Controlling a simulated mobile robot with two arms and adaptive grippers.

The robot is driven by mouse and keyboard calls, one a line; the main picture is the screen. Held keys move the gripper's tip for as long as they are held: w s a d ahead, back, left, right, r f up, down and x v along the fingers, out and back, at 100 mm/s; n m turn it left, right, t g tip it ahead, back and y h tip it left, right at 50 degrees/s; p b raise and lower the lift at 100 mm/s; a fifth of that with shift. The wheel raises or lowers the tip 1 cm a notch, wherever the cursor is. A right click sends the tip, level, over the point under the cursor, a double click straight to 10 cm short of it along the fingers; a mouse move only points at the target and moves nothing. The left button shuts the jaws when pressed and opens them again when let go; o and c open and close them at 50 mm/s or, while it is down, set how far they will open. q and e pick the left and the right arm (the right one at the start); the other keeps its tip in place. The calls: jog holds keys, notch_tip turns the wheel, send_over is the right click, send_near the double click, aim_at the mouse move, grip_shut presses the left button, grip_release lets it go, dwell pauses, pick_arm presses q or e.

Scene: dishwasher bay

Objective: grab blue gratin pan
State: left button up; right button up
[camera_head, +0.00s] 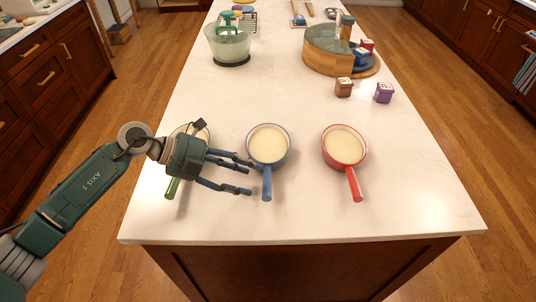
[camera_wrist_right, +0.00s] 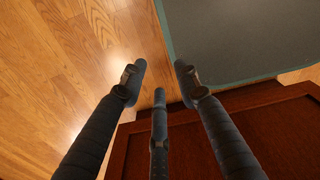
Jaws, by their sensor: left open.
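The blue gratin pan (camera_head: 268,146) sits on the white countertop, cream inside, with its blue handle pointing toward the front edge. My left gripper (camera_head: 250,178) reaches in from the left with its fingers spread. The fingertips are just left of the blue pan's handle and lower rim; I cannot tell whether they touch it. The left gripper is open and empty. My right gripper (camera_wrist_right: 160,76) shows in the right wrist view with its fingers apart and nothing between them, above the floor and dark wood.
A red pan (camera_head: 345,146) stands to the right of the blue one. A green-handled pan (camera_head: 173,187) is partly hidden behind my left gripper. Brown (camera_head: 344,88) and purple (camera_head: 384,93) blocks lie farther back. The counter in front of the pans is clear.

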pick_arm(q)
jog(key=p+x, duration=0.1)
jog(key=x, duration=0.3)
jog(key=shift+w+d+r+p, duration=0.1)
jog(key=shift+r+p, duration=0.15)
jog(key=shift+p, duration=0.15)
jog(key=shift+d+f, duration=0.35)
jog(key=shift+d, duration=0.05)
jog(key=shift+a, duration=0.1)
jog(key=c, duration=0.3)
grip_shut()
jog(key=shift+w+r, duration=0.1)
jog(key=shift+w, duration=0.05)
pick_arm(e)
jog(key=shift+w+r, duration=0.95)
jog(key=shift+r, duration=0.25)
